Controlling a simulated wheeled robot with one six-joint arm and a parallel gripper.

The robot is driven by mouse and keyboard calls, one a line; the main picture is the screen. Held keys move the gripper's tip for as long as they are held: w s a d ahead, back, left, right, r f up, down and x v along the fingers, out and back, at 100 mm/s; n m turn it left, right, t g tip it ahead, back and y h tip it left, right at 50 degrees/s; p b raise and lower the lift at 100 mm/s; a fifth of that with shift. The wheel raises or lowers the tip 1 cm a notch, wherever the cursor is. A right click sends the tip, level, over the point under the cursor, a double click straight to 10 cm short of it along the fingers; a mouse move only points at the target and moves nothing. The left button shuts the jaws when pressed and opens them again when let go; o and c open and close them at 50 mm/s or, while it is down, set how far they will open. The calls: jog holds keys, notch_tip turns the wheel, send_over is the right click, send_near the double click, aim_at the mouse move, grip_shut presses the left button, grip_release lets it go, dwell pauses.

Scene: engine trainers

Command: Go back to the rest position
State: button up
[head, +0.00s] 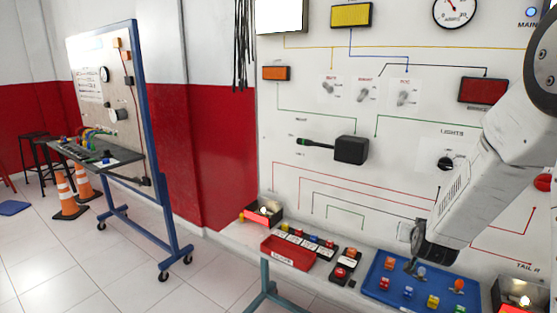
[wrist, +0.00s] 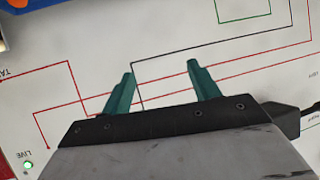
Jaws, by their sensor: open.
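My gripper (head: 418,268) hangs at the end of my white arm, in the right part of the head view, low in front of the trainer panel (head: 310,120). In the head view it is above or beside the left part of the blue tray (head: 375,296); the exact gap cannot be told. In the wrist view my gripper (wrist: 160,82) shows two green fingers spread well apart with nothing between them. The white panel (wrist: 180,40) with red, black and green lines lies behind them.
The blue tray holds several small coloured parts. A red tray (head: 287,252), a small box with a red button (head: 343,270) and a bin (head: 262,211) sit left of it. A second trainer stand (head: 150,180) and orange cones (head: 67,200) stand far left. Open tiled floor lies between.

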jog(key=s+a+r+n+g+y, duration=0.1)
jog(key=s+a+r+g+y, duration=0.1)
jog(key=s+a+g, duration=0.45)
jog(key=s+a+r+n+g+y, duration=0.1)
jog(key=s+a+n+y, duration=0.15)
jog(key=s, duration=0.75)
jog(key=s+a+r+g, duration=0.1)
jog(key=s+r, duration=0.3)
jog(key=s, duration=0.3)
jog(key=s+a+r+n, duration=0.1)
jog(key=s+r, duration=0.3)
jog(key=s, duration=0.4)
jog(key=s+a+r+g, duration=0.1)
jog(key=s+a+r, duration=0.1)
jog(key=s+r, duration=0.2)
jog(key=s, duration=0.3)
jog(key=shift+s+r+g, duration=0.15)
jog(key=shift+s+g, duration=0.05)
jog(key=shift+g, duration=0.15)
